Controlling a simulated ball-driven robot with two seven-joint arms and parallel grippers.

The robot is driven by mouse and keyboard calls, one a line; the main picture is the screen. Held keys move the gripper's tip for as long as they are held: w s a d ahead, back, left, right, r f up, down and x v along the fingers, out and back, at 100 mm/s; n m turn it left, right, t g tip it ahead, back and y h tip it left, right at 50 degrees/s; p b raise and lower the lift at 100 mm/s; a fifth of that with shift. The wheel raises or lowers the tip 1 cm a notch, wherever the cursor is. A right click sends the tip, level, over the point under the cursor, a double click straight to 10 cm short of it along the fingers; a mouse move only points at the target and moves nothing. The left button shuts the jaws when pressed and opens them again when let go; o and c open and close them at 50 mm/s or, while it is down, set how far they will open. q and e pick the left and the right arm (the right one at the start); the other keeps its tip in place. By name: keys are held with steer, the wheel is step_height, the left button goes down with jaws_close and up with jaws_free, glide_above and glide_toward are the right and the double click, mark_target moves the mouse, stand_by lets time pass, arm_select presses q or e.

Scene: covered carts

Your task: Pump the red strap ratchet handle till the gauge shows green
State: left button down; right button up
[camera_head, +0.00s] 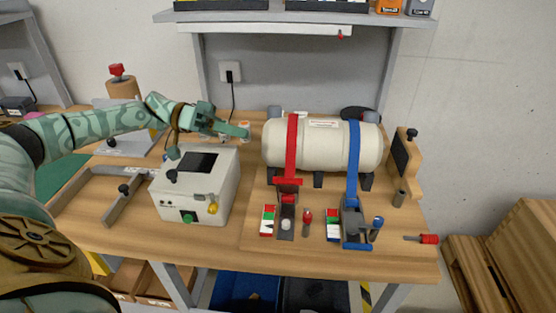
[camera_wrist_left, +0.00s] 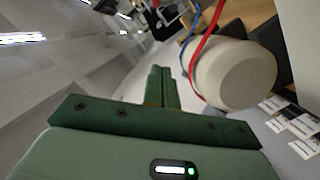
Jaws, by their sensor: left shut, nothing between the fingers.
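A cream tank (camera_head: 335,146) lies on the workbench, held by a red strap (camera_head: 291,147) and a blue strap (camera_head: 353,150). The red ratchet (camera_head: 287,208) sits in front of the tank with a red-knobbed part (camera_head: 307,217) beside it. A small red, white and green gauge (camera_head: 268,220) stands to its left; its reading is too small to tell. My left gripper (camera_head: 246,132) is shut and empty, left of the tank and apart from the ratchet. My right gripper is not in view.
A white box (camera_head: 196,185) with a dark screen and a green button stands left of the ratchets. The blue ratchet (camera_head: 355,225) is to the right. A red-handled tool (camera_head: 428,239) lies at the right edge. A shelf (camera_head: 290,18) hangs above.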

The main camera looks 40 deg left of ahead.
arm_select(q)
steer(key=d+f+n, duration=0.2)
steer(key=d+f, duration=0.2)
steer(key=d, duration=0.7)
steer(key=shift+d+g+b, duration=0.25)
steer(key=shift+g+b, duration=0.05)
steer(key=shift+b, duration=0.15)
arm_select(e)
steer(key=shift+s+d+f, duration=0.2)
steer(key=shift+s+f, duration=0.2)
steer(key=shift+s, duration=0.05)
arm_select(q)
steer(key=shift+s, duration=0.1)
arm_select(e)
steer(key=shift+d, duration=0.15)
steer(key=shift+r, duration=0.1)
